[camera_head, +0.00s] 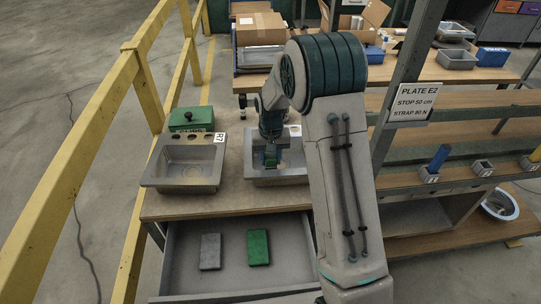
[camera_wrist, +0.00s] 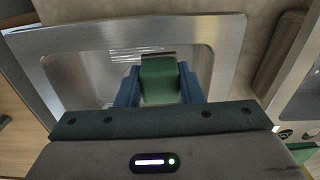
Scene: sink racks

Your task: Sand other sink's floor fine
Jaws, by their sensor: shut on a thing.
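Two grey metal sinks lie side by side on the wooden bench. The left sink (camera_head: 185,181) has a tag on its right rim. The right sink (camera_head: 290,179) is partly hidden behind my arm and also fills much of the wrist view (camera_wrist: 222,42). My gripper (camera_head: 270,160) is down inside the right sink. In the wrist view its blue fingers (camera_wrist: 160,88) are shut on a green block (camera_wrist: 160,78). A bright, streaked patch shows on the sink floor beside the block. Whether the block touches the floor is hard to tell.
An open drawer (camera_head: 178,281) below the bench holds a grey block (camera_head: 210,251) and a green block (camera_head: 258,247). A green box (camera_head: 191,119) stands behind the left sink. A yellow railing (camera_head: 85,130) runs along the left; a post with a sign (camera_head: 411,104) stands right.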

